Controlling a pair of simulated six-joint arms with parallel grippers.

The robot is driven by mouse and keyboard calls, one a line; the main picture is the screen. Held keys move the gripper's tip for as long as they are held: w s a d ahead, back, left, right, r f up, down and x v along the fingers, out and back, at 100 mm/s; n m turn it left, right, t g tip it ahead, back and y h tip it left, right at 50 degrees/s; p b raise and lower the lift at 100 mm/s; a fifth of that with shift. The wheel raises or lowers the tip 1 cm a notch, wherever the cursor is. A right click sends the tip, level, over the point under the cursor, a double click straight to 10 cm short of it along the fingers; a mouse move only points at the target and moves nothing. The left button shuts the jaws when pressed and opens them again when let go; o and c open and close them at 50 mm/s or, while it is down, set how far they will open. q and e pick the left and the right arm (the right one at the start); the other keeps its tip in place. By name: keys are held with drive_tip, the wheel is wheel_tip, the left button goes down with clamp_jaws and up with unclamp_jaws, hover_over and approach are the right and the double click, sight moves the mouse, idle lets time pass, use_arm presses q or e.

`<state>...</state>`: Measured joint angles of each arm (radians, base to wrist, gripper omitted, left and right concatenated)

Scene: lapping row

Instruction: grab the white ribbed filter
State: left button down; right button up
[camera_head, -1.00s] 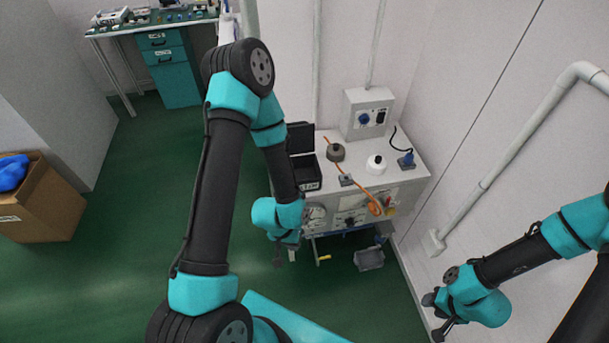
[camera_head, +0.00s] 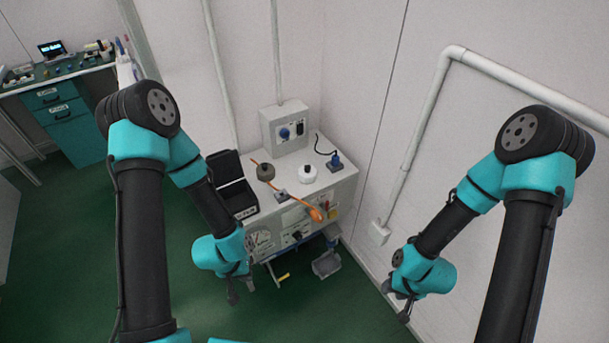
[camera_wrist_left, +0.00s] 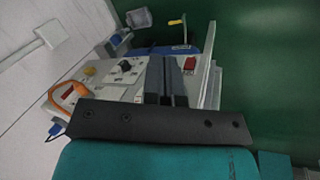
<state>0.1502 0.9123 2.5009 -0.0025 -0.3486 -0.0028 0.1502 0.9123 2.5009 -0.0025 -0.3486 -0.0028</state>
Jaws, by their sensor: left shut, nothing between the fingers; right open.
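A white round piece with a dark centre (camera_head: 307,174) sits on top of the light cabinet (camera_head: 335,190); it looks like the filter, but ribs are too small to make out. My left gripper (camera_head: 238,291) is shut and empty, hanging low in front of the cabinet's left side, apart from the white piece. In the left wrist view its dark fingers (camera_wrist_left: 166,80) are together before the cabinet's front panel. My right gripper (camera_head: 402,306) is open, low at the right near the wall, away from the cabinet.
A switch box (camera_head: 284,128) stands behind. A grey bin (camera_head: 326,263) sits low in front. White pipes run along the wall.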

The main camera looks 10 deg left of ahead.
idle(0.3)
use_arm(q)
unclamp_jaws()
idle(0.9)
drive_tip(key=shift+w, duration=0.15)
